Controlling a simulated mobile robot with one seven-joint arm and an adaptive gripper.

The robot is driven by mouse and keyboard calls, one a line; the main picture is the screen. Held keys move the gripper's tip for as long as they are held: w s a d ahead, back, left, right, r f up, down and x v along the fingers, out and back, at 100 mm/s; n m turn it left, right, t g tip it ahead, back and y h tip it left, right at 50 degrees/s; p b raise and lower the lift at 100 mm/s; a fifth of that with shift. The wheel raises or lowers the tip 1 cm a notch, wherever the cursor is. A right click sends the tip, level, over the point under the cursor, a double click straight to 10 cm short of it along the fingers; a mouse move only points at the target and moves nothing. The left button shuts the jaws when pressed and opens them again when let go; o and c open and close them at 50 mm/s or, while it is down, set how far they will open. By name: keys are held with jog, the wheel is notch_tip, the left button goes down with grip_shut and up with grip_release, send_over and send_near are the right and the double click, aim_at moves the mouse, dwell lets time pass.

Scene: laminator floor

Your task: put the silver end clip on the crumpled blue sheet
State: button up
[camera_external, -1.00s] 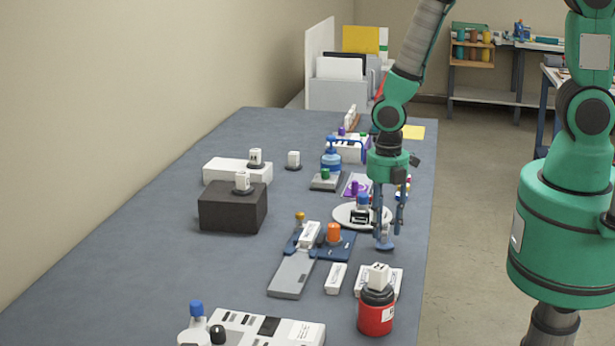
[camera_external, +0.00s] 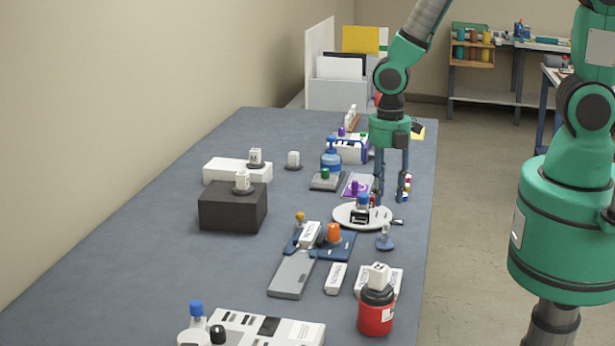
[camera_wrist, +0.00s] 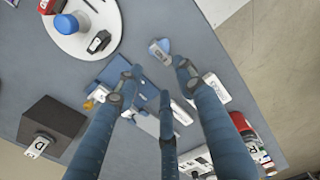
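A small blue-grey piece, which looks like the crumpled blue sheet (camera_external: 385,243), lies near the table's right edge, in front of the round white plate. A small pale grey upright piece, which looks like the silver end clip (camera_external: 386,230), appears to rest on it. In the wrist view the clip (camera_wrist: 154,49) and the blue sheet (camera_wrist: 165,44) show together beyond my fingertips; exact contact is too small to tell. My gripper (camera_external: 390,198) is above and behind them, near the plate. Its fingers are spread, with nothing between them.
The round white plate (camera_external: 348,222) carries a blue-capped stamp (camera_external: 362,203). A red jar (camera_external: 376,315) and white blocks stand in front. A dark blue tray (camera_external: 338,248) is to the left.

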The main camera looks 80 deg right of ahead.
jog(key=shift+r, duration=2.15)
jog(key=s+r+m+t, duration=0.35)
jog(key=r+m, duration=0.55)
jog(key=r, duration=1.3)
jog(key=s+r+m+t, duration=0.2)
jog(key=s+r+m, duration=0.7)
jog(key=s+r, duration=0.4)
jog(key=shift+s+d+r, duration=0.15)
jog(key=shift+d+r, duration=0.05)
jog(key=shift+d, duration=0.05)
notch_tip(320, 180, down, 9)
jog(key=b, duration=0.8)
jog(key=shift+b, duration=0.4)
